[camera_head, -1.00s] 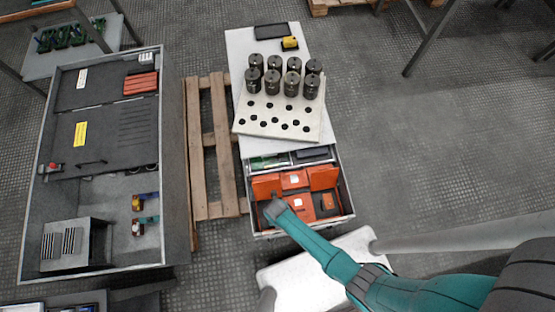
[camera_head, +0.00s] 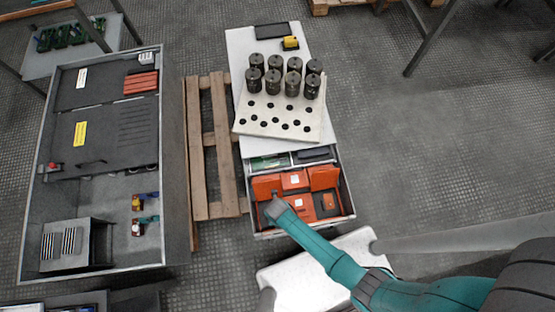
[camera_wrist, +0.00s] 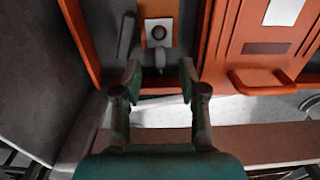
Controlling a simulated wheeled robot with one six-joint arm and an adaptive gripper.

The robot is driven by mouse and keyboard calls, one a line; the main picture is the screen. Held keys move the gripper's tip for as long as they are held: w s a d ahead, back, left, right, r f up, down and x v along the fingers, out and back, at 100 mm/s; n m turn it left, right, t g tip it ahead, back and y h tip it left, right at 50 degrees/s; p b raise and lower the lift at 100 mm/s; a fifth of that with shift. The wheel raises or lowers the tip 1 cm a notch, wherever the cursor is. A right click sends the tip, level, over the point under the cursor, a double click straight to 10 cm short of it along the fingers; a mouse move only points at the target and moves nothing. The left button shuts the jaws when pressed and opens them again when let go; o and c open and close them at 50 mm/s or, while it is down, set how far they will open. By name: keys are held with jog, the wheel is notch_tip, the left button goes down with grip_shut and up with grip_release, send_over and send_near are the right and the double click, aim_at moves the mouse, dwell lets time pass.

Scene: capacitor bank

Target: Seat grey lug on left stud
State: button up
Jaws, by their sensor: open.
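My gripper (camera_wrist: 160,78) is open in the wrist view, with one finger on each side and nothing between the tips. Just ahead of the tips is a small grey piece (camera_wrist: 158,58), possibly the grey lug. I cannot tell whether the grey piece is joined to the knob. In the head view my gripper (camera_head: 274,208) is over the left part of the open drawer and hides what is below it. I cannot make out the left stud for certain.
The drawer (camera_head: 345,205) holds orange boxes (camera_head: 295,179). Above it, a white top (camera_head: 240,60) carries a pale holed board (camera_head: 318,128) with several dark cylinders (camera_head: 273,82). A grey cabinet (camera_head: 175,180) lies open at left, with small coloured fittings (camera_head: 146,196). A wooden pallet (camera_head: 196,150) lies between.

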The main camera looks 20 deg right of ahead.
jog(key=s+d+r+m+t, duration=0.4)
jog(key=r+m, duration=0.7)
jog(key=r, duration=0.6)
jog(key=s+d+r+m+t, duration=0.3)
jog(key=s+r+m+t, duration=0.2)
jog(key=r+m, duration=0.6)
jog(key=s+d+r+m+t, duration=0.4)
jog(key=r+m, duration=0.7)
jog(key=r, duration=1.3)
jog(key=shift+s+d+m+t, duration=0.35)
jog(key=shift+s+t, duration=0.3)
jog(key=shift+t, duration=0.35)
jog(key=shift+d, duration=0.1)
